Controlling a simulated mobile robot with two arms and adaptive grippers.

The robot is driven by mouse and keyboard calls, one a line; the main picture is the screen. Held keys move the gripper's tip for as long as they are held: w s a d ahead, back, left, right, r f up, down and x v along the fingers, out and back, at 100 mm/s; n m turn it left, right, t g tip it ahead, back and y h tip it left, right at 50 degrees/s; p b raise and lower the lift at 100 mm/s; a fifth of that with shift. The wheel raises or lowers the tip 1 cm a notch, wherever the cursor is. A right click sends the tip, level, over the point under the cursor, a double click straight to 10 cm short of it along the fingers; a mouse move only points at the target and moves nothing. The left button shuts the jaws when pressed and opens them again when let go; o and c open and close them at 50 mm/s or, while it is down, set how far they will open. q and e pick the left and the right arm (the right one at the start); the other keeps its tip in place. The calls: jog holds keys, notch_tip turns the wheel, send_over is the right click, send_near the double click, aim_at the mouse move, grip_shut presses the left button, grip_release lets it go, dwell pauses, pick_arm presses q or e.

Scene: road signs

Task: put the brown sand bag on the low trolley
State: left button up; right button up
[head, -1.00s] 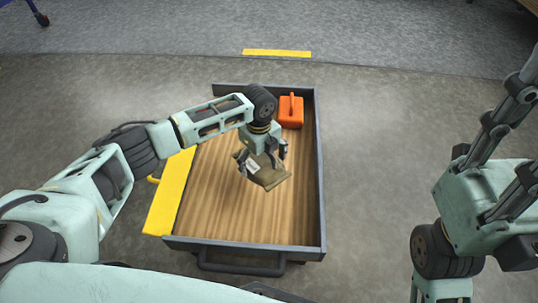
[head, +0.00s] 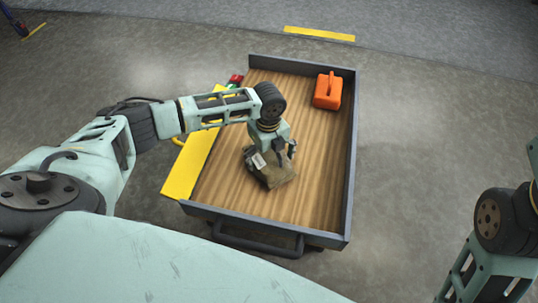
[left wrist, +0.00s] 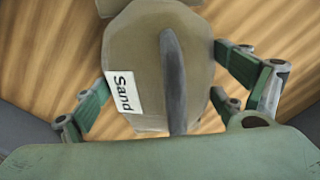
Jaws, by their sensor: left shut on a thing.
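The brown sand bag (head: 275,176) is over the wooden deck of the low trolley (head: 318,205), near its middle. In the left wrist view the bag (left wrist: 150,75) shows a white "Sand" label and a dark strap. My left gripper (head: 273,158) is shut on the bag from above, with its fingers (left wrist: 165,85) on either side of it. I cannot tell whether the bag's underside touches the deck. My right arm shows at the lower right, but its gripper is out of view.
An orange can-like object (head: 328,91) stands at the trolley's far right corner. A yellow panel (head: 190,170) lies along the left side, with a red and green item (head: 235,79) by the far left edge. The deck around the bag is clear.

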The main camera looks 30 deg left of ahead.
pick_arm(q)
jog(key=shift+w+r, duration=0.1)
jog(key=o, duration=1.8)
jog(key=shift+o, duration=0.2)
